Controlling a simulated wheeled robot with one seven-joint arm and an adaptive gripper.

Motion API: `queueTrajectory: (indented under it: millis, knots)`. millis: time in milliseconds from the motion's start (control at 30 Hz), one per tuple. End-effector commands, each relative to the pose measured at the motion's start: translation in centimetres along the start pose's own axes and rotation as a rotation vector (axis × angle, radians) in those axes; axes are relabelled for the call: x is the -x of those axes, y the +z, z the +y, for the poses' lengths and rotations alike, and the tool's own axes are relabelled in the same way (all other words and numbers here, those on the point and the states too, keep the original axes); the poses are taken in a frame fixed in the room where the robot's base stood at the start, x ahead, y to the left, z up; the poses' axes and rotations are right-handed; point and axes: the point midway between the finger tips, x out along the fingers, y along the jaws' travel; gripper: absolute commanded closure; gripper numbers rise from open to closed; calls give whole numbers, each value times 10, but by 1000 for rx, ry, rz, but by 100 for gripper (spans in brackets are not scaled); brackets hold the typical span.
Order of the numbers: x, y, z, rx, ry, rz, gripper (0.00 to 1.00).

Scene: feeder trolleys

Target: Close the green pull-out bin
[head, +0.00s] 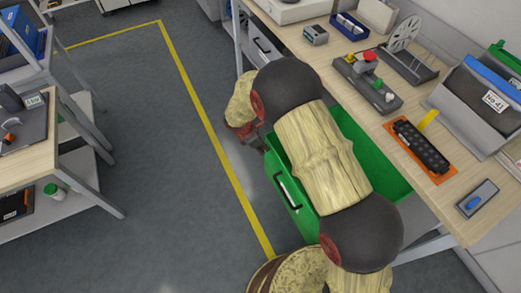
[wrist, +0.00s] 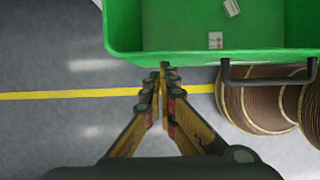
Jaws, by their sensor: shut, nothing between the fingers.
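The green pull-out bin (head: 372,157) sticks out from under the wooden workbench in the head view, with a black bar handle on its front. My arm crosses above it and hides much of it. In the wrist view the bin (wrist: 128,30) fills the top, open from above, with two small pale items lying inside. Its black handle (wrist: 268,79) is at the right of the front edge. My gripper (wrist: 163,70) is shut and empty. Its tips appear just at the bin's front edge, left of the handle; I cannot tell whether they touch it.
The workbench (head: 455,219) carries a black connector strip on an orange plate, a control box with a red button and grey file bins. A second table (head: 30,160) stands at the left. Open floor with a yellow line (head: 205,130) lies between.

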Motion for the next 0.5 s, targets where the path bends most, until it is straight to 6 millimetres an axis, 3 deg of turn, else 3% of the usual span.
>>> queueTrajectory:
  millis: [267, 500]
  knots:
    - [-1, 2, 0, 0, -1, 0, 100]
    - [-9, 28, -1, -2, -2, 0, 100]
